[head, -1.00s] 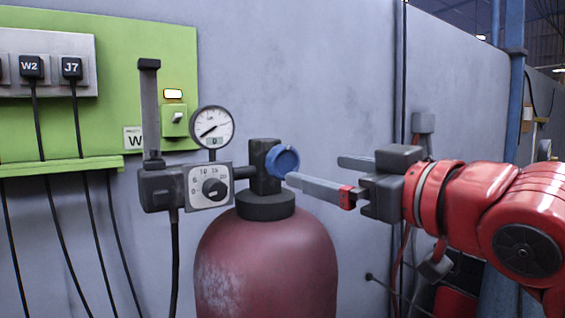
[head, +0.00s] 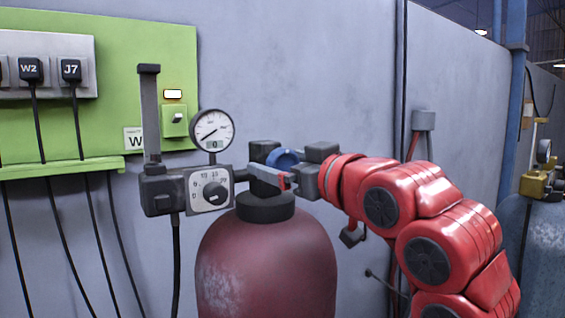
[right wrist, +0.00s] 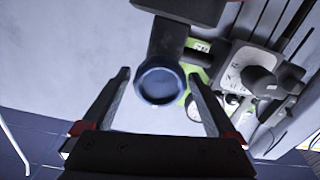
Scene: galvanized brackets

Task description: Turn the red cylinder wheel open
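The red cylinder (head: 265,262) stands upright with a dark valve on its neck. The valve's wheel (head: 285,157) is blue and sits on the right side of the valve, partly hidden by my gripper. My right gripper (head: 268,166) reaches in from the right, and its near finger passes in front of the valve, just below the wheel. In the right wrist view its fingers (right wrist: 158,75) are apart, with the wheel (right wrist: 160,84) between them. A gap shows beside the left finger; contact at the right finger cannot be told. My left gripper is not in view.
A pressure gauge (head: 212,131) and a regulator box with a dial (head: 211,189) stand just left of the valve. A green panel (head: 150,60) with plugs and hanging cables is on the wall. A blue-grey cylinder (head: 542,250) stands at the far right.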

